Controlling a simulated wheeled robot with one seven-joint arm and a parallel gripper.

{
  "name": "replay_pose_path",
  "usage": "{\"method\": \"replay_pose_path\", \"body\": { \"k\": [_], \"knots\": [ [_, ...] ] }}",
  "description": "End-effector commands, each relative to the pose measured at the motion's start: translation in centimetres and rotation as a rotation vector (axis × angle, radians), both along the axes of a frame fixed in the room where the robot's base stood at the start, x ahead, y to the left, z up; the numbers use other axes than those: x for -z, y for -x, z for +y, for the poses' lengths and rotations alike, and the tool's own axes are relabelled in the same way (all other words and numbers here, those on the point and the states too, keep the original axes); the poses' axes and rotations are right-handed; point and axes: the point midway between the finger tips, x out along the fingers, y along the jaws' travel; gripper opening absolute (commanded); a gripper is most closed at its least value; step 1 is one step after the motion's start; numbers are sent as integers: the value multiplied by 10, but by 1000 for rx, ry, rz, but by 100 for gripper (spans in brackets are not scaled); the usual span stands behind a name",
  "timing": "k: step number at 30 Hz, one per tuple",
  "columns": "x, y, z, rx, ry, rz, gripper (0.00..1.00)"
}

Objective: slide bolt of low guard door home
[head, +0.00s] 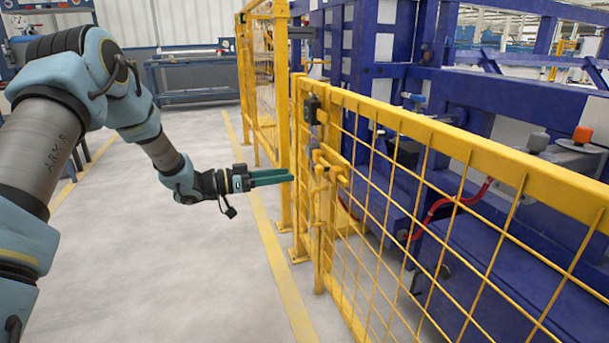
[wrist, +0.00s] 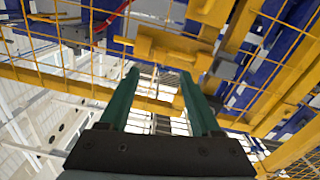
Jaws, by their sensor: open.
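The low guard door (head: 480,163) is a yellow frame with wire mesh, on the right in the head view. Its yellow bolt (head: 330,166) sits at the door's left end, beside the post (head: 284,120). In the wrist view the bolt (wrist: 170,48) lies across the picture just beyond my fingertips. My gripper (head: 290,175) has green fingers and reaches in from the left, close to the post and bolt. In the wrist view my gripper (wrist: 158,76) is open, with nothing between its fingers. Whether a fingertip touches the bolt I cannot tell.
A small black box (head: 312,108) is on the door frame above the bolt. A taller yellow mesh fence (head: 262,70) stands behind the post. Blue machinery (head: 460,220) with a red hose fills the space behind the door. The floor (head: 170,270) on the left is clear.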

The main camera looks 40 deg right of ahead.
Motion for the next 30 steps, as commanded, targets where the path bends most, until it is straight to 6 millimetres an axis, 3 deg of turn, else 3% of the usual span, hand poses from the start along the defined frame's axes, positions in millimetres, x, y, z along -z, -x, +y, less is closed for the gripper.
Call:
{"method": "replay_pose_path", "body": {
  "k": [6, 12, 25, 30],
  "knots": [
    [1, 17, -39, 0, 0, -1, 64],
    [1, 27, -65, -2, 0, -1, 64],
    [0, 31, -74, -4, -1, -1, 64],
    [0, 31, -74, -4, -1, -1, 47]
  ]
}}
